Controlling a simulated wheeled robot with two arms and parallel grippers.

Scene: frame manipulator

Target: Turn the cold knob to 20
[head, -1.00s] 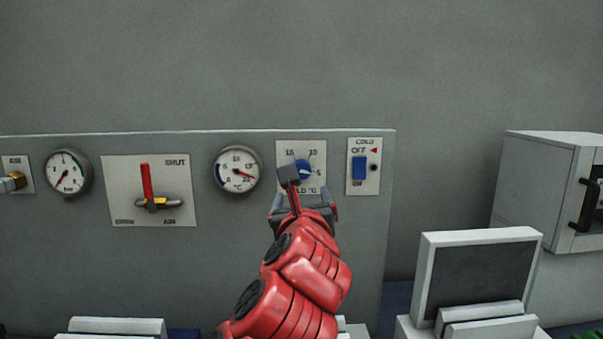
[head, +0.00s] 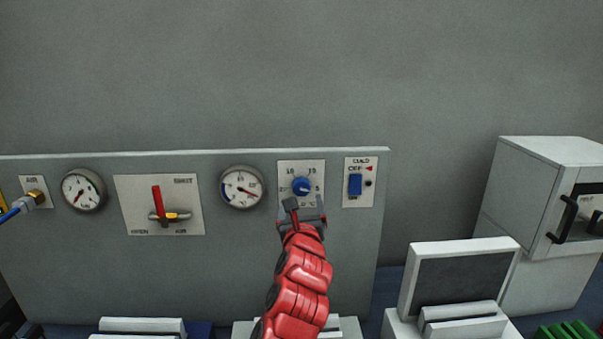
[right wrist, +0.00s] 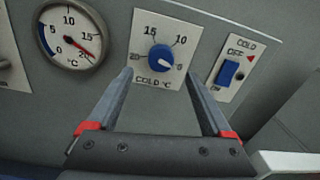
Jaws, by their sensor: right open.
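The cold knob (head: 301,186) is a round blue dial on a white plate (head: 288,168) on the grey panel. In the right wrist view the knob (right wrist: 160,58) shows a white pointer aimed right and slightly down, near the 5 mark. The 20 mark (right wrist: 135,57) is on its left side. My right gripper (head: 304,206) is open and empty, just below the knob in the head view. In the right wrist view its fingers (right wrist: 161,76) spread to either side below the knob, apart from it. My left gripper is not in view.
A temperature gauge (right wrist: 72,30) sits left of the knob plate. A blue cold switch (right wrist: 228,72) sits right of it. Further left are a red-handled valve (head: 157,201) and another gauge (head: 83,190). A dark-faced screen (head: 458,281) and a white cabinet (head: 525,200) stand at right.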

